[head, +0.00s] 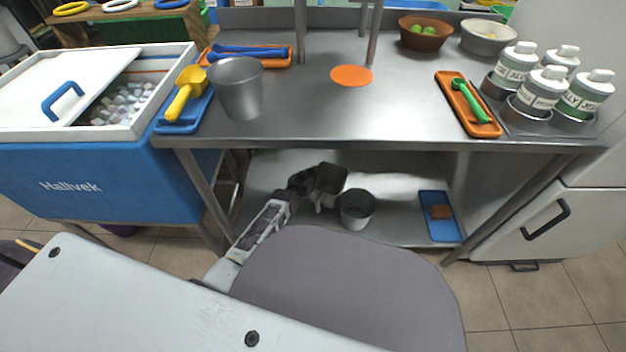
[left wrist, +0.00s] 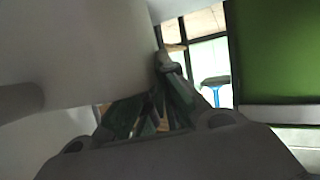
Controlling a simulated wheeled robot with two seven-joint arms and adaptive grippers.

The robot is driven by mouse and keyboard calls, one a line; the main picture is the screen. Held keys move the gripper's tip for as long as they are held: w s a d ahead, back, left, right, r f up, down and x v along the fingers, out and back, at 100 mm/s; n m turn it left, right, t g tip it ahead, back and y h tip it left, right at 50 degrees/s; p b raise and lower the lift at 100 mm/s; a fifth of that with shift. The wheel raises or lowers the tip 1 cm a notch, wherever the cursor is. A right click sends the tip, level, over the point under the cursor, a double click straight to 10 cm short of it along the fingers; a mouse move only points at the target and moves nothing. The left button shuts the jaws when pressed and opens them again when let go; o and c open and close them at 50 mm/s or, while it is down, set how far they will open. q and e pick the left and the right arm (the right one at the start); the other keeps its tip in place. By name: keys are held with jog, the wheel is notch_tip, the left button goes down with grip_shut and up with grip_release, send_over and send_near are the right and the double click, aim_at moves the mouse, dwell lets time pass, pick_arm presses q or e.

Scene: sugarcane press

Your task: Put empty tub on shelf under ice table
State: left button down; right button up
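The ice table is the steel table, with its lower shelf (head: 400,180) under the top. My left arm reaches in under the tabletop, and its gripper (head: 310,182) is at a dark grey tub (head: 331,178) over the left-middle of this shelf. I cannot tell whether that tub rests on the shelf. A second grey tub (head: 357,209) stands upright just in front and to the right, its inside looking empty. In the left wrist view a large pale curved surface fills the upper left beside the fingers (left wrist: 163,75); their grip is unclear. My right gripper is out of view.
A blue tray (head: 440,228) with a brown block lies at the shelf's right. Table legs and the tabletop edge frame the opening. On top stand a metal bucket (head: 237,90), scoops on trays and several bottles. A blue ice chest (head: 90,180) is at left.

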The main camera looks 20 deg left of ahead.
pick_arm(q)
jog(key=shift+f+b, duration=0.65)
jog(key=shift+f, duration=0.8)
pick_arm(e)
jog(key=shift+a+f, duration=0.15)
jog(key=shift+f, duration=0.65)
pick_arm(q)
jog(key=shift+f, duration=0.15)
jog(key=c, duration=1.6)
grip_release()
jog(key=shift+c, duration=0.2)
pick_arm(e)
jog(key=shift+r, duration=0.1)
pick_arm(q)
jog(key=p+v, duration=0.6)
jog(key=v, duration=0.6)
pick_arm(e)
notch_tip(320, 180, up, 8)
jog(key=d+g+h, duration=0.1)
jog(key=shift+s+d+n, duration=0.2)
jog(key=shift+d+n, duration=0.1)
pick_arm(q)
jog(key=shift+d, duration=0.1)
